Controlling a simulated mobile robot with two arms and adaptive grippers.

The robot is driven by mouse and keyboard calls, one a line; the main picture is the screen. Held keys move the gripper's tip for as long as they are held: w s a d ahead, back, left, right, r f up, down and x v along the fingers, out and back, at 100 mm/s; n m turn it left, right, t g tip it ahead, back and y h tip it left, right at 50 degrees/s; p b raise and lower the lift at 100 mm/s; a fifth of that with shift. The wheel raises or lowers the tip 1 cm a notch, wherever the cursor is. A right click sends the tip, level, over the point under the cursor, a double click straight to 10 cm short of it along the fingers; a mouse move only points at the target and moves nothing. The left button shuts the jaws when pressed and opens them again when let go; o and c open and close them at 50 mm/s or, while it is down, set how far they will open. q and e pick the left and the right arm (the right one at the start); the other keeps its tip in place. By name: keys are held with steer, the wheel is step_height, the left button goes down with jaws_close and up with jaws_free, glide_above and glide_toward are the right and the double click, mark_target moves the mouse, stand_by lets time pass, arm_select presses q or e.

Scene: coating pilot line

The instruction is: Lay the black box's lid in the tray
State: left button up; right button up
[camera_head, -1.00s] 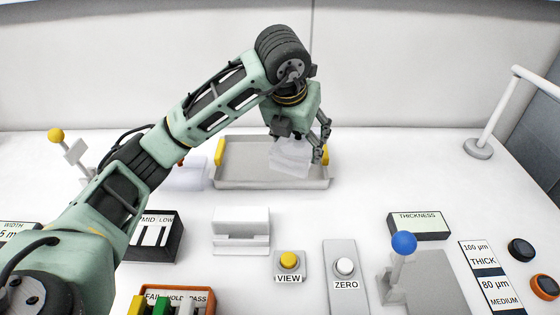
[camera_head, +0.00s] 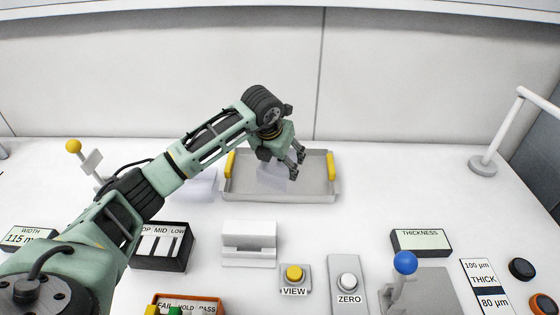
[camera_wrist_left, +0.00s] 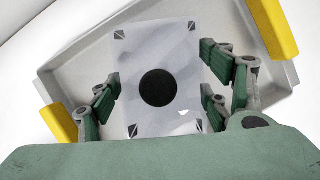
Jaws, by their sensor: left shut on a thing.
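My left gripper (camera_head: 292,168) is over the grey metal tray (camera_head: 315,190), which has yellow handles. It is shut on a clear, pale lid (camera_head: 275,172). In the left wrist view the lid (camera_wrist_left: 155,50) has a black disc at its middle and small dark corner marks. The gripper's fingers (camera_wrist_left: 160,90) are at its left and right sides, and the tray's pale floor and rim (camera_wrist_left: 72,62) lie behind it. I cannot tell whether the lid touches the tray floor. A black box (camera_head: 180,262) with white slots stands in front, at the left. My right gripper is not in view.
A faint clear piece (camera_head: 200,185) lies left of the tray. A white stand (camera_head: 248,250), a yellow VIEW button (camera_head: 294,273) and a ZERO button (camera_head: 348,281) are in front. A yellow-knobbed lever (camera_head: 90,160) stands at the left.

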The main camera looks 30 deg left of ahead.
arm_select(q)
steer(key=shift+f, duration=0.4)
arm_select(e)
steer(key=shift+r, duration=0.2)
arm_select(q)
steer(key=shift+f, duration=0.1)
steer(key=shift+f, duration=0.15)
steer(key=o, duration=0.9)
steer(key=shift+o, duration=1.1)
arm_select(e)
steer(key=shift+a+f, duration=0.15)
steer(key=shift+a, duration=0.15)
